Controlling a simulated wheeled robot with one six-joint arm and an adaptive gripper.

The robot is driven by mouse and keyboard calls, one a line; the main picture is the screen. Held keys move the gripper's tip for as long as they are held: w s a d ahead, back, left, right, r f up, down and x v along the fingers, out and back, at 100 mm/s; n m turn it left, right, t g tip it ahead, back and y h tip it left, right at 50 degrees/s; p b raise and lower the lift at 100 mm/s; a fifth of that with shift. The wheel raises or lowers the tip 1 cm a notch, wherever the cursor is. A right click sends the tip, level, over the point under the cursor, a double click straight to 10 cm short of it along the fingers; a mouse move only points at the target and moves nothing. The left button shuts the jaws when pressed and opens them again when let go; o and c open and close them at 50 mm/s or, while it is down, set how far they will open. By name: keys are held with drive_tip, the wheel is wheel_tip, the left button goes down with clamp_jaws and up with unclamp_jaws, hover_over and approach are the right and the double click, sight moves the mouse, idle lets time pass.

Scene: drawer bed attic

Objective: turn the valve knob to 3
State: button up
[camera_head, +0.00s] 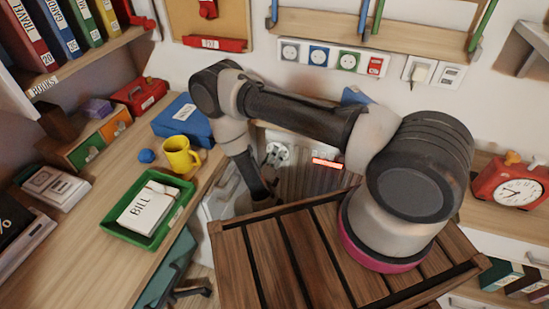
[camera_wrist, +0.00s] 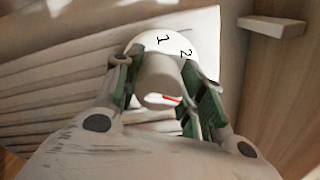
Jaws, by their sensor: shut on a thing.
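The valve knob (camera_wrist: 158,75) is a pale rounded cylinder in the middle of the wrist view, with a short red mark on its near end. A white dial (camera_wrist: 172,42) behind it shows the numbers 1 and 2. Other numbers are not visible; my right finger covers part of the dial's right side. My gripper (camera_wrist: 161,72) is shut on the knob, one green-padded finger on each side. In the head view my arm reaches down beside the ribbed radiator (camera_head: 312,184), and the knob cannot be made out there.
A slatted wooden top (camera_head: 262,262) lies in front of the radiator. A desk (camera_head: 105,255) at left holds a green tray (camera_head: 182,212) and a yellow mug (camera_head: 181,153). A red clock (camera_head: 509,184) stands at right. A small ledge (camera_wrist: 271,25) juts out upper right in the wrist view.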

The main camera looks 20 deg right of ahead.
drive_tip(key=shift+n, duration=0.9)
drive_tip(key=o, duration=1)
drive_tip(key=shift+s+a, duration=0.1)
drive_tip(key=v, duration=0.7)
drive_tip(key=shift+s+a, duration=0.2)
drive_tip(key=shift+s, duration=0.05)
